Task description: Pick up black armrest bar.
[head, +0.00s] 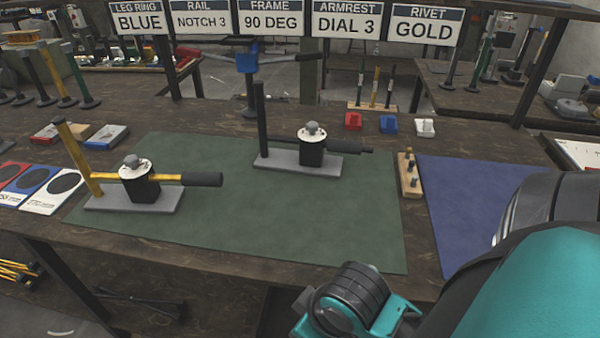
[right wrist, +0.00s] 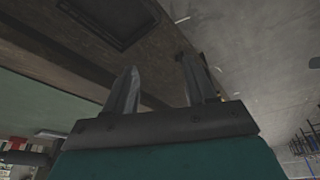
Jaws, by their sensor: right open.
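Several black bars show in the head view, and I cannot tell for sure which one is the armrest bar. A thin black rod (head: 361,86) stands in a wooden rack at the back of the table, beside a yellow and a dark green one. A black upright bar (head: 262,122) rises from the grey base of the right-hand press, with a black horizontal bar (head: 346,146) at its dial unit. My right gripper (right wrist: 162,75) is open and empty in the right wrist view, by the table's edge and apart from any bar. My left gripper is out of view.
The green mat (head: 245,225) holds both presses; the left one has a yellow bar (head: 77,152). Its front part is clear. A blue mat (head: 462,205) lies to the right, past a small peg block (head: 409,183). Signs (head: 347,20) hang above; one reads "ARMREST DIAL 3".

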